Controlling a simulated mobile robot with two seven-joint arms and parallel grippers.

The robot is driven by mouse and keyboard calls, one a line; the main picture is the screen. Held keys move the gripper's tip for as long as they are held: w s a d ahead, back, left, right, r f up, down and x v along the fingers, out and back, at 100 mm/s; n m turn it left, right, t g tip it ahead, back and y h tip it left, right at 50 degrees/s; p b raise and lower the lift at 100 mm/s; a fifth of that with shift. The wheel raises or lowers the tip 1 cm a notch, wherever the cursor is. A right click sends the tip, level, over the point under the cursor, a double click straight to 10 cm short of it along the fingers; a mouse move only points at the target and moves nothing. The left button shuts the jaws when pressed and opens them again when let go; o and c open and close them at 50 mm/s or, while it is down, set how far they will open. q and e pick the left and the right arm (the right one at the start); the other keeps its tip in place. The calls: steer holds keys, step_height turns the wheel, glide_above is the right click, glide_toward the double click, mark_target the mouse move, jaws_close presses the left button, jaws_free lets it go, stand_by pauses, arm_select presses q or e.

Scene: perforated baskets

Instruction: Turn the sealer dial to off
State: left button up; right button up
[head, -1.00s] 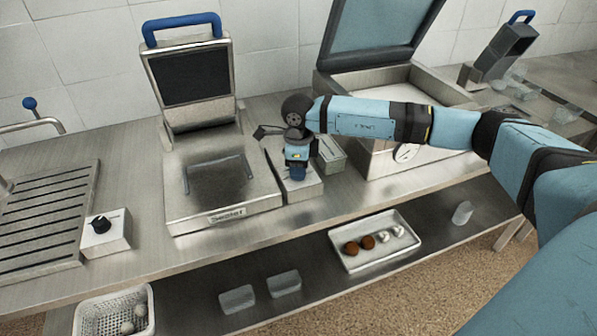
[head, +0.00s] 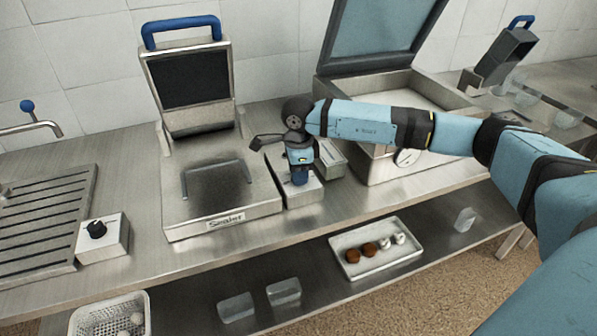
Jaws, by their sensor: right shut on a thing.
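The sealer (head: 222,196) is a steel plate machine with its blue-handled lid raised, labelled "Sealer" on the front. A small steel control box (head: 304,195) stands just right of it on the counter. My right gripper (head: 300,180) points down onto the top of this box and is shut on the dial there. The gripper hides the dial, so its pointer and markings cannot be read. My left gripper is not in view.
Another box with a black dial (head: 97,229) stands left of the sealer. A larger open-lidded machine (head: 405,165) stands at the right, under my right forearm. A white tray (head: 345,268) with small round items and a white basket (head: 146,318) are below the counter.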

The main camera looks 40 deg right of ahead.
steer(key=o, duration=0.9)
steer(key=shift+r, duration=0.15)
steer(key=shift+r, duration=0.35)
step_height(320, 180, up, 13)
